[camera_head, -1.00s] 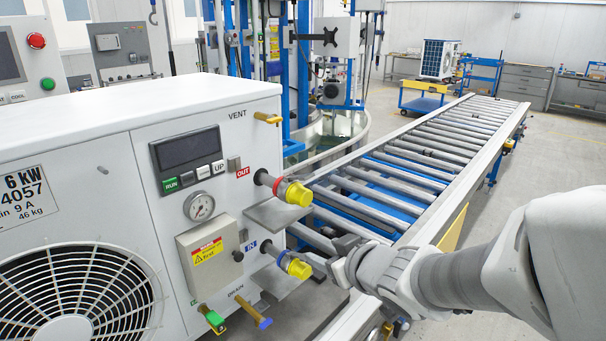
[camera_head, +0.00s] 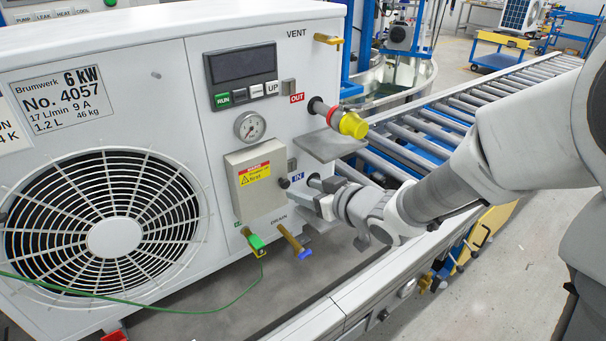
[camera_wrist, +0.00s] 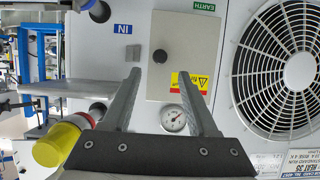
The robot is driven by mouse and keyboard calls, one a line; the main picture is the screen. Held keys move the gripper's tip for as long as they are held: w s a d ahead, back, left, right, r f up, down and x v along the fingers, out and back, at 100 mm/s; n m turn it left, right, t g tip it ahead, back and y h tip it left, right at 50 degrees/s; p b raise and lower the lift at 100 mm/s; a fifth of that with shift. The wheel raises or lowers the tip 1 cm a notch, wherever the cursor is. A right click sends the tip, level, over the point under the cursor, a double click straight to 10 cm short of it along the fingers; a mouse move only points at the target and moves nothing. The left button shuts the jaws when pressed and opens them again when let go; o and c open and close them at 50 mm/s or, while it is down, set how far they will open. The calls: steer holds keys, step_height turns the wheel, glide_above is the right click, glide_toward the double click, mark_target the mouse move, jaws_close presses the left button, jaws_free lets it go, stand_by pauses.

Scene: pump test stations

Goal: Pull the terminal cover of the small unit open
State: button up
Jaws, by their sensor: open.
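The small unit (camera_head: 160,60) is a white cabinet with a round fan grille. Its terminal cover (camera_head: 247,199) is a beige box front with a yellow-red warning label and a dark knob (camera_head: 284,183) on its right side. The cover looks shut. The wrist view shows the cover (camera_wrist: 183,45) and its knob (camera_wrist: 160,56) turned sideways. My gripper (camera_wrist: 160,74) is open and empty, its two fingers pointing at the cover with the knob between and beyond their tips. In the head view my gripper (camera_head: 303,197) is just right of the knob; its fingertips are partly hard to make out.
A yellow-capped OUT port (camera_head: 352,124) and a grey shelf plate (camera_head: 327,146) stick out above my gripper. A green earth clip (camera_head: 256,243) with a wire and a blue-tipped drain valve (camera_head: 294,242) are below. A roller conveyor (camera_head: 430,140) runs behind.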

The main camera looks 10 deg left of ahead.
mark_target(287, 183)
steer(key=b+x, duration=0.1)
steer(key=x, duration=0.6)
steer(key=shift+w+f, duration=0.1)
jaws_close()
stand_by(1.2)
